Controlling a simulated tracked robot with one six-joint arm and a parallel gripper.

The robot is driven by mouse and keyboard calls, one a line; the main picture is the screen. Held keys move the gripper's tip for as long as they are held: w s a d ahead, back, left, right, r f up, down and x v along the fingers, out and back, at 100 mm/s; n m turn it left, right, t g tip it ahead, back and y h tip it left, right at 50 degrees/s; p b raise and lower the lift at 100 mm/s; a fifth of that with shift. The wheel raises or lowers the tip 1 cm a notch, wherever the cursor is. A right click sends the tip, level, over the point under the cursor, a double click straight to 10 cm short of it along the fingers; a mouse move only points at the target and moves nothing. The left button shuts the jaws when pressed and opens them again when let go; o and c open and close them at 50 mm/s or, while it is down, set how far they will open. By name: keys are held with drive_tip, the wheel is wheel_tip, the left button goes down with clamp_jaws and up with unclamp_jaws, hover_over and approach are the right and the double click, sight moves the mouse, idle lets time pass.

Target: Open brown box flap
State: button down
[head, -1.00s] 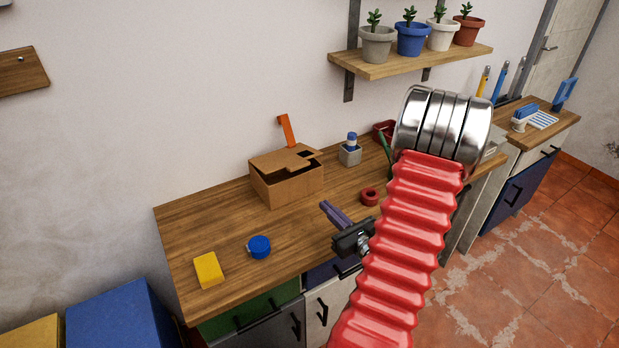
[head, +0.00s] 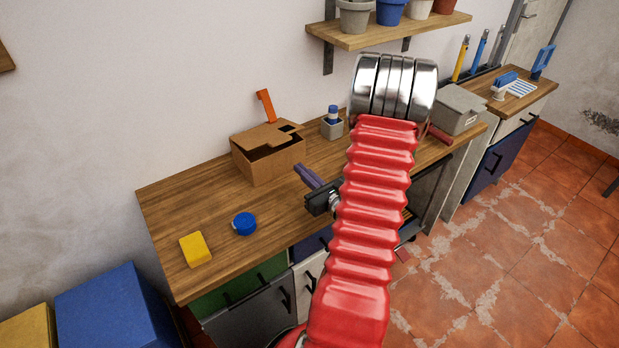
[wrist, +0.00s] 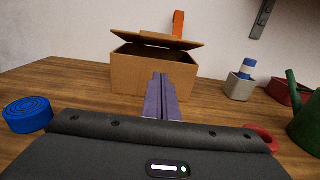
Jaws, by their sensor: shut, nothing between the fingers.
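The brown cardboard box (head: 268,165) stands on the wooden bench near the wall. In the wrist view the box (wrist: 130,78) is straight ahead, with its top flap (wrist: 150,46) tilted up a little and a dark gap under it. My gripper (head: 299,168) is over the bench, in front and to the right of the box in the head view. Its purple fingers are shut together and empty. In the wrist view the fingers (wrist: 161,78) point at the box front and cover part of it. I cannot tell the exact distance between them.
An orange upright piece (head: 265,106) is behind the box. A blue tape roll (head: 244,223) and a yellow block (head: 196,250) lie at the bench's left. A grey holder (head: 332,127) is right of the box. A wooden shelf (head: 440,22) with pots hangs above.

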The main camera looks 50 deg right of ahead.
drive_tip(key=x, duration=0.4)
drive_tip(key=r, duration=0.2)
drive_tip(key=w+r, duration=0.1)
drive_tip(key=r, duration=0.1)
drive_tip(key=shift+w+d, duration=0.2)
drive_tip(key=shift+w, duration=0.05)
